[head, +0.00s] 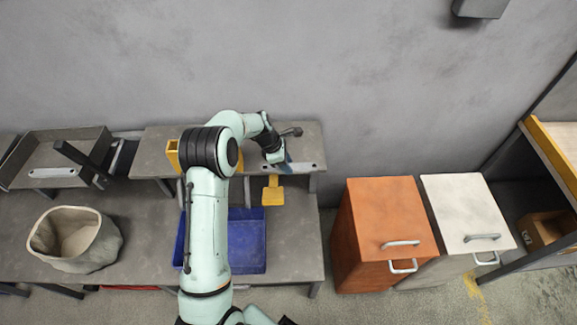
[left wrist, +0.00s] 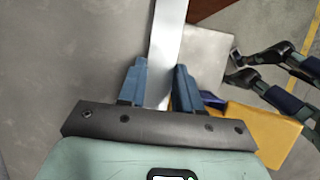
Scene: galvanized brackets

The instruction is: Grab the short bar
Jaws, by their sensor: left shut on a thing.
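The short bar (head: 305,168) is a flat, pale metal strip with holes, at the front edge of the raised grey shelf in the head view. My left gripper (head: 282,162) is over its left part, and the arm hides some of it. In the left wrist view the bar (left wrist: 166,50) runs as a bright strip between the two blue fingers of my left gripper (left wrist: 159,85), which is shut on it. My right gripper does not show clearly in either view.
Below the shelf are a yellow piece (head: 272,192) and a blue bin (head: 247,240). A beige sack (head: 75,240) stands left on the bench. Orange (head: 385,215) and white (head: 465,210) cabinets stand right.

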